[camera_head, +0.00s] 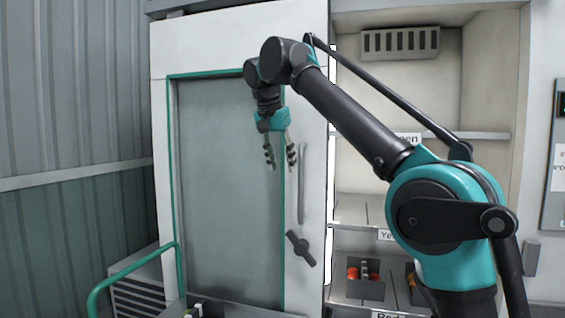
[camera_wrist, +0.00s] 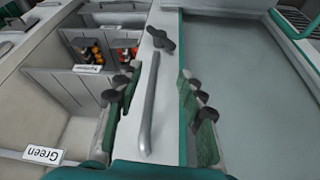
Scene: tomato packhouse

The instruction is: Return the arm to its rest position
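My gripper (camera_head: 280,155) hangs from my raised arm, fingers pointing down, in front of the white cabinet front in the head view. Its two fingers are spread apart with nothing between them. In the wrist view my gripper (camera_wrist: 158,105) also shows open and empty, with a grey vertical bar handle (camera_wrist: 149,105) seen beyond the gap between the fingers. In the head view this handle (camera_head: 302,183) is just right of and below the fingers. I cannot tell the exact distance, but no finger appears closed on it.
A green-framed glass panel (camera_head: 225,200) stands left of the handle, with a dark latch (camera_head: 300,248) below. At right are shelves with a "Green" label (camera_wrist: 43,154) and bins holding red and orange produce (camera_head: 366,272). A green rail (camera_head: 130,268) is at lower left.

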